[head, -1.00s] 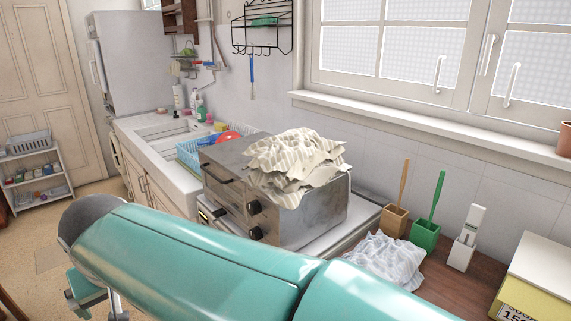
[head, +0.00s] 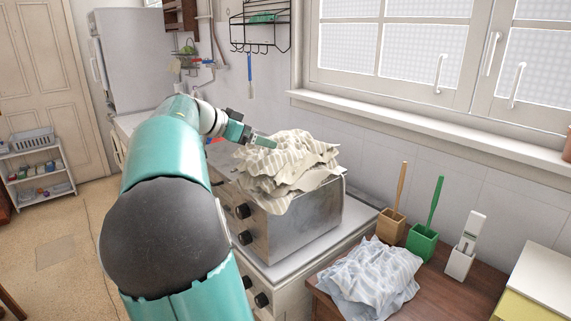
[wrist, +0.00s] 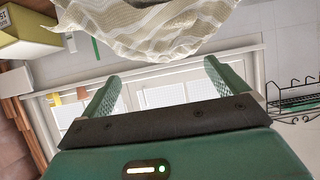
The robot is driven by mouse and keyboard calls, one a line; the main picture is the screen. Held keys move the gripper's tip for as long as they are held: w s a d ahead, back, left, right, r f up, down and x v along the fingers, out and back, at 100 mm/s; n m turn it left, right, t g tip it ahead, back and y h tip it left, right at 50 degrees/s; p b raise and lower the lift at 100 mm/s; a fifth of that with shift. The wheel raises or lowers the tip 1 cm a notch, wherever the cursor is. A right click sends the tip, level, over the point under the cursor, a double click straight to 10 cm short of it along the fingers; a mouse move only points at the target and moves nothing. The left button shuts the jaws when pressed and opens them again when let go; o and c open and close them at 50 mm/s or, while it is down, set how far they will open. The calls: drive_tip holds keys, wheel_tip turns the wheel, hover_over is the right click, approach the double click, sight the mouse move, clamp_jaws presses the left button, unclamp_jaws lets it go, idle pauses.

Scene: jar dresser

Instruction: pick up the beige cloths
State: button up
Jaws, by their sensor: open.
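The beige striped cloths (head: 288,165) lie in a crumpled heap on top of the steel toaster oven (head: 305,222), draping over its edge. They also fill the top middle of the wrist view (wrist: 150,28). My gripper (head: 268,141) is at the left upper side of the heap in the head view, close to it; I cannot tell whether it touches. In the wrist view my gripper (wrist: 160,75) has its two green fingers spread apart with nothing between them, and the cloth shows beyond the fingertips.
A pale blue striped cloth (head: 368,278) lies on the wooden table (head: 455,290). Brush holders, one tan (head: 391,228) and one green (head: 421,243), stand behind it. A wire rack (head: 258,28) hangs on the wall, and the window sill (head: 420,128) runs along the right.

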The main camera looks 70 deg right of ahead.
sight(283, 147)
drive_tip(key=x, duration=0.6)
drive_tip(key=shift+a, duration=0.1)
drive_tip(key=x, duration=0.5)
drive_tip(key=shift+w, duration=0.15)
drive_tip(key=c, duration=1.6)
drive_tip(key=shift+c, duration=0.7)
drive_tip(key=shift+r, duration=0.1)
